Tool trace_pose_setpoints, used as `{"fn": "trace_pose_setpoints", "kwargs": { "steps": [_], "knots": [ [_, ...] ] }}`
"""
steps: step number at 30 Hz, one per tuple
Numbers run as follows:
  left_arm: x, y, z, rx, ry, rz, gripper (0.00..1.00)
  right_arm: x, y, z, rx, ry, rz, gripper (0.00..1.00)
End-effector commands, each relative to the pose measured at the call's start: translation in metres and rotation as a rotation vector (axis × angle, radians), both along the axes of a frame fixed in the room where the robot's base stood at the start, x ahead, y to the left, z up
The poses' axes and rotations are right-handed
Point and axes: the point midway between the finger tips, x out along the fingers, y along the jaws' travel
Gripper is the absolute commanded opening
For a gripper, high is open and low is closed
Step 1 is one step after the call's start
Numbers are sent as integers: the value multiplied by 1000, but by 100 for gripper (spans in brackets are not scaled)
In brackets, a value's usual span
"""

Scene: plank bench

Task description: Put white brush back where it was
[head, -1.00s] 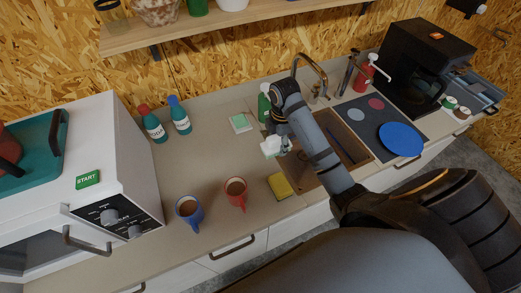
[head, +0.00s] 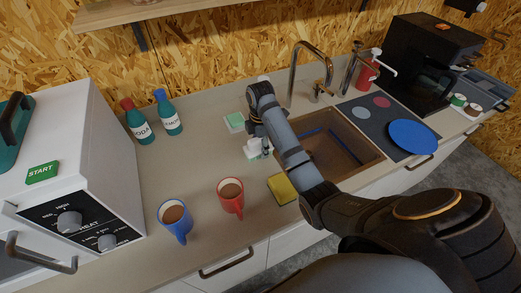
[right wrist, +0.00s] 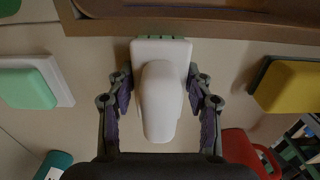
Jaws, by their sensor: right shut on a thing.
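The white brush (right wrist: 160,100), with a smooth white back and green bristles showing at its far edge, lies between the two fingers of my right gripper (right wrist: 161,95), which is shut on it. In the head view the white brush (head: 252,150) shows at the end of my right gripper (head: 262,138), just left of the sink (head: 371,168). It is over the counter, between the green-and-white pad (head: 234,122) and the yellow sponge (head: 281,189). I cannot tell whether it touches the counter. My left gripper is not in view.
A red mug (head: 230,197) and a blue mug (head: 174,218) stand in front on the counter (head: 195,170). Two bottles (head: 137,124) stand at the back left beside the white oven (head: 60,180). A tap (head: 296,72) rises behind the sink.

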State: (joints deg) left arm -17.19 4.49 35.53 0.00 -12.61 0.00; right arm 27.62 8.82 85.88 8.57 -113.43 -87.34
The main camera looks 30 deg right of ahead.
Motion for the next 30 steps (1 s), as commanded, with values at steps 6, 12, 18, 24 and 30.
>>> {"fn": "trace_pose_setpoints", "kwargs": {
  "steps": [6,12,18,24,30],
  "knots": [
    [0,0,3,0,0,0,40,0,0,0,0,1,0,22],
    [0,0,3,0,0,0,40,0,0,-1,0,1,0,73],
    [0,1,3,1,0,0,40,0,0,-1,0,1,0,74],
    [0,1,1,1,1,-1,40,0,0,1,0,0,0,74],
    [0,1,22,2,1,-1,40,0,0,31,0,0,0,74]
  ]
}}
